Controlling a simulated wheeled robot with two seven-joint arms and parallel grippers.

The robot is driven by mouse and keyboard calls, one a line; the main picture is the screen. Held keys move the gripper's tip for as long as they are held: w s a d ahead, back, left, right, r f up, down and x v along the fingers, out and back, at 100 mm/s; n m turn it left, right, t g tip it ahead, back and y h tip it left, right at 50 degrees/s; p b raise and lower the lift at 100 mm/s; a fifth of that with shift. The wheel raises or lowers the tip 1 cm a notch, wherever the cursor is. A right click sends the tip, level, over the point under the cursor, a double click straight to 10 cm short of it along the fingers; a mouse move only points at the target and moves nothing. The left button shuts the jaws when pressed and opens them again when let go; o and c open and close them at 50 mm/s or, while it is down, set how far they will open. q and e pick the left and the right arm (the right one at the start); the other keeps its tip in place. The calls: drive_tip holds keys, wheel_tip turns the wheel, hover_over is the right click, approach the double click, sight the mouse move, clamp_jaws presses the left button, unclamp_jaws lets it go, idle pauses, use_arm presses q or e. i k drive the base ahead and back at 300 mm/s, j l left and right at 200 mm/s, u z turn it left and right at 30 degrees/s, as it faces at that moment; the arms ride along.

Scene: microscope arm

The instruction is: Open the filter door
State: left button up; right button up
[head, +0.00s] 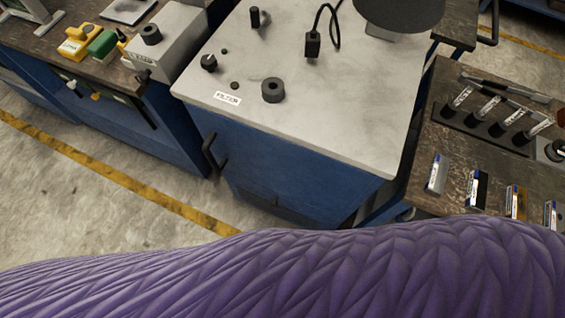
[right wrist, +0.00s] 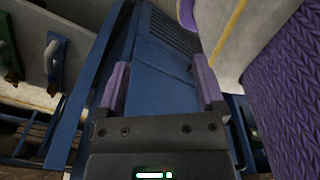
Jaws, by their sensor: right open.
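The filter cabinet (head: 300,120) stands in the middle of the head view, with a pale top and a white FILTER label (head: 227,98) near its front edge. Its blue front (head: 290,165) carries a black handle (head: 212,155) at the left edge. The front looks flush, and its lower part is hidden behind my purple sleeve. In the right wrist view my right gripper (right wrist: 162,85) is open and empty, its purple fingers apart in front of a blue panel (right wrist: 160,75). I cannot tell which part of the furniture this panel is. My left gripper is not in view.
A dark bench (head: 470,150) with glass tubes and small boxes stands at the right. Another bench at the left holds a grey box (head: 172,42). Bare floor with a yellow line (head: 120,178) lies at the left. A pale panel with a handle (right wrist: 55,55) shows in the wrist view.

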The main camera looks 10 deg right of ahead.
sight(328, 185)
drive_tip(key=j+u, duration=0.35)
drive_tip(key=j, duration=0.4)
drive_tip(key=j+u, duration=0.3)
drive_tip(key=j, duration=0.45)
